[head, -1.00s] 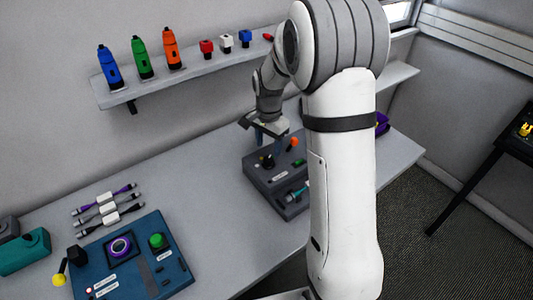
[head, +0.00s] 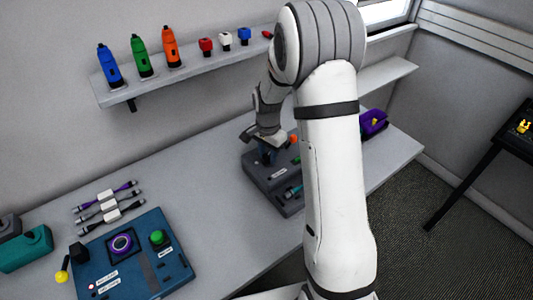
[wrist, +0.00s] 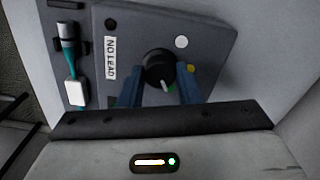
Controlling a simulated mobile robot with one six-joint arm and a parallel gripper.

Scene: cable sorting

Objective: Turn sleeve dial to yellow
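The sleeve dial (wrist: 158,69) is a round black knob with a white pointer mark, on a dark grey box (head: 262,172). In the wrist view the pointer faces down toward a green dot (wrist: 172,88). A yellow dot (wrist: 190,69) lies right of the knob and a white dot (wrist: 181,42) lies above right. My gripper (wrist: 159,78) is open, with one blue finger on each side of the dial. The right finger looks close to the knob; contact cannot be told. In the head view my gripper (head: 267,154) is over the box and hides the dial.
A teal cable (wrist: 70,50) lies in a holder beside the "NO LEAD" label. An orange knob (head: 294,139) stands at the box's back. A blue panel (head: 135,278) and several cables (head: 107,195) lie at left. The middle of the table is clear.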

